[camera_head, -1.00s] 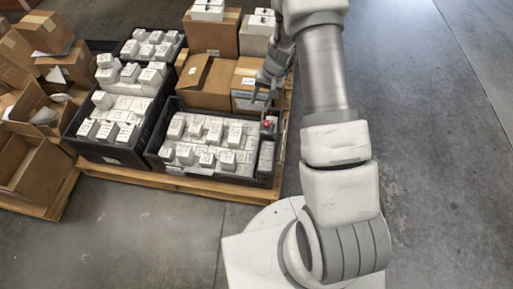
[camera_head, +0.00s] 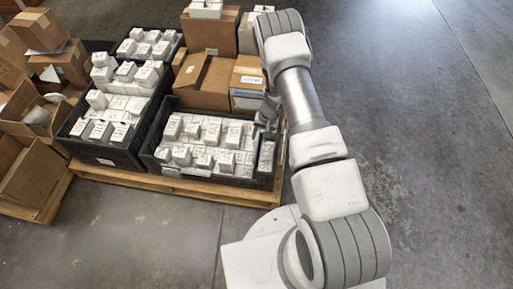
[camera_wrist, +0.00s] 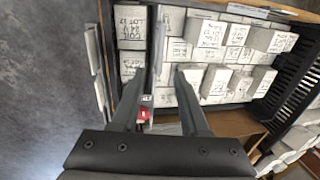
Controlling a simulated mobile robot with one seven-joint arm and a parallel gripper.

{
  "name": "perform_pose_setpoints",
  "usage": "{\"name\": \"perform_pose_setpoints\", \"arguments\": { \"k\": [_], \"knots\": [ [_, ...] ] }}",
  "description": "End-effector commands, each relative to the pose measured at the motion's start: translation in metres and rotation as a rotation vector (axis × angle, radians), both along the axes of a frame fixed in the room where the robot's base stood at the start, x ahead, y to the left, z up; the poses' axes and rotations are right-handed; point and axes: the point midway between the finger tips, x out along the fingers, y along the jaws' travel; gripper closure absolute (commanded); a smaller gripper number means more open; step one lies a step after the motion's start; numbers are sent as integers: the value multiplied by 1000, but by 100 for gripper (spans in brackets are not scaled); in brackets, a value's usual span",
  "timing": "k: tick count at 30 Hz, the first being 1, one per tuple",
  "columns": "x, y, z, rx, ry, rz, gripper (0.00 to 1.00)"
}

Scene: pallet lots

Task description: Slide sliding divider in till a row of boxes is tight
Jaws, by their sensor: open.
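A black crate (camera_head: 222,180) on the pallet holds rows of small white boxes (camera_head: 205,135) with dark writing. The sliding divider (camera_wrist: 157,60) shows in the wrist view as a narrow grey upright strip, with a red part (camera_wrist: 142,113) near its close end. A column of white boxes (camera_wrist: 130,62) stands left of it, and more boxes (camera_wrist: 218,80) stand on its right. My gripper (camera_wrist: 160,75) is open, its two fingers reaching over the crate on either side of the divider; I cannot tell whether they touch it. In the head view my gripper (camera_head: 266,120) covers most of the divider.
A second black crate (camera_head: 105,152) of white boxes stands to the left on the wooden pallet (camera_head: 190,186). Cardboard cartons (camera_head: 203,80) are stacked behind the front crate. Open cartons (camera_head: 32,175) lie at far left. The concrete floor on the right is clear.

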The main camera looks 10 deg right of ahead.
Motion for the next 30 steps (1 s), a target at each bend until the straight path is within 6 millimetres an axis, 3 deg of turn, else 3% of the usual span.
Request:
{"name": "perform_pose_setpoints", "arguments": {
  "k": [3,9,15,24,30],
  "knots": [
    [1,5,-30,-1,3,0,55],
    [4,11,-61,-1,1,2,55],
    [5,13,-74,0,0,0,55],
    [6,14,-75,0,0,0,55],
    [6,14,-75,0,0,0,91]
  ]
}}
